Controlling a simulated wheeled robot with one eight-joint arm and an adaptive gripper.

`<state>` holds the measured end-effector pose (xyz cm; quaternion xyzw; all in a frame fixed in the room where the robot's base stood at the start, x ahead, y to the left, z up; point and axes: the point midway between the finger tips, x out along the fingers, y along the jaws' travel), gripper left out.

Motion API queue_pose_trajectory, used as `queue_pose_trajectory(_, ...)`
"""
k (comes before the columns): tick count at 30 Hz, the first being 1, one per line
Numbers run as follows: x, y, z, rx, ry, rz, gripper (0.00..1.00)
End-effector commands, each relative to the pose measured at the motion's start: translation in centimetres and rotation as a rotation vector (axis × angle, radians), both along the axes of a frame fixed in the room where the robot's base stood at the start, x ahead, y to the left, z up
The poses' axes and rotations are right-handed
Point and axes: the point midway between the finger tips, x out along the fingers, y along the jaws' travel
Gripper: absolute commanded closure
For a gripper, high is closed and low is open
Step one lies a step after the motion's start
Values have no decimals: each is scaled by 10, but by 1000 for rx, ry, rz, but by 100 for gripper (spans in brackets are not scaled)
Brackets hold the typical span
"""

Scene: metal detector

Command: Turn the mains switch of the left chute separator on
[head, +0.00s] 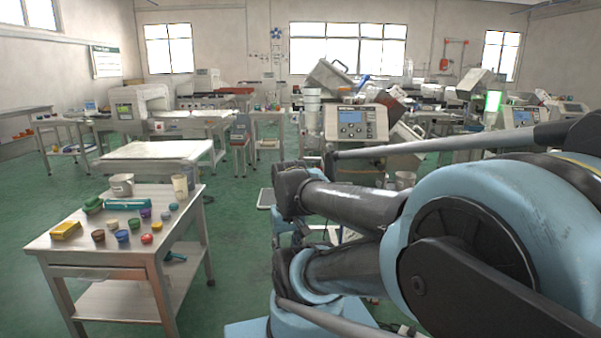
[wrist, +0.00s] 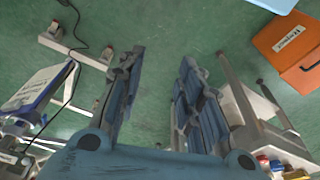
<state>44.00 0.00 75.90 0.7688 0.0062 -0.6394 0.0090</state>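In the head view, a separator with a grey control panel (head: 357,122) and a small blue screen stands beyond my arm, with a tilted metal hopper (head: 329,80) above it. It is the leftmost of the separators with such panels in view. I cannot make out its mains switch, so I cannot tell its position. My arm covers the lower part of the machine. In the wrist view, my gripper (wrist: 162,68) has its two blue fingers apart, with green floor between them and nothing held. I cannot make out the fingers in the head view.
A metal table (head: 120,258) with cups and coloured objects stands at the left. Another separator panel (head: 573,107) is at far right, with a green light (head: 492,101) nearby. The wrist view shows an orange case (wrist: 290,47). Green floor (head: 235,235) is free between table and arm.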

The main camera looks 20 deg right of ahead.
Motion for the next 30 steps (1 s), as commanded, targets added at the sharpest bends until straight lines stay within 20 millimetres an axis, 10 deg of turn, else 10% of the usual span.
queue_pose_trajectory(14, 1, -6, 14, -33, -4, 20, 47)
queue_pose_trajectory(30, 105, -59, 89, -354, 99, 204, 47)
